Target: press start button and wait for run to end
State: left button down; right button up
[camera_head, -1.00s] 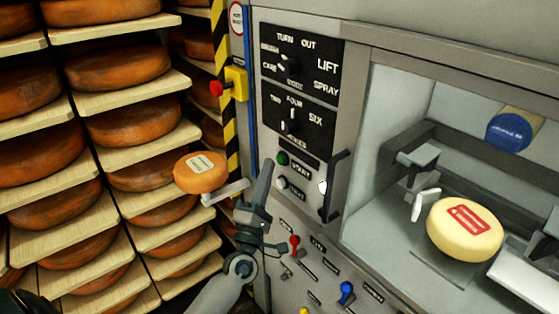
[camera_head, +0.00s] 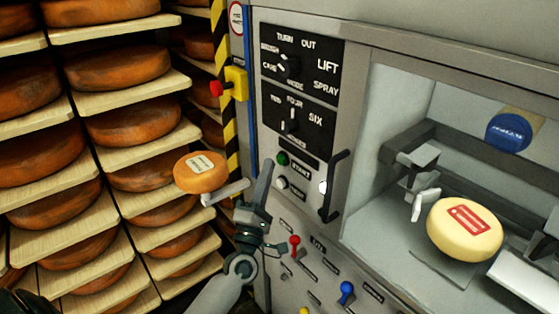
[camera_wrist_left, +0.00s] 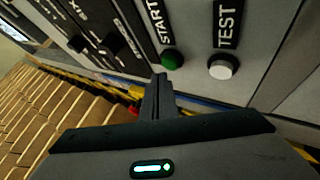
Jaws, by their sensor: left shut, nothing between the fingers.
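The green start button (camera_head: 282,158) is on the grey machine panel beside the label START. In the left wrist view the green button (camera_wrist_left: 172,60) sits just beyond my fingertips. My left gripper (camera_head: 267,168) is shut and empty, its tips just left of and below the button. In the left wrist view its closed fingers (camera_wrist_left: 160,82) point at the panel close to the button; I cannot tell whether they touch it. A white test button (camera_head: 282,182) is below the start button, and it also shows in the wrist view (camera_wrist_left: 222,67). My right gripper is not in view.
A black handle (camera_head: 332,187) stands out right of the buttons. Two dials are above. Red (camera_head: 295,241) and blue (camera_head: 346,288) levers are below. A pale cheese (camera_head: 464,230) lies in the chamber. An orange cheese (camera_head: 200,173) and a red emergency knob (camera_head: 216,88) are left, before shelved cheeses.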

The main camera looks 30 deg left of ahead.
pick_arm(q)
jog(key=shift+w, duration=0.15)
dwell(0.5)
jog(key=shift+w+d, duration=0.15)
jog(key=shift+w, duration=0.1)
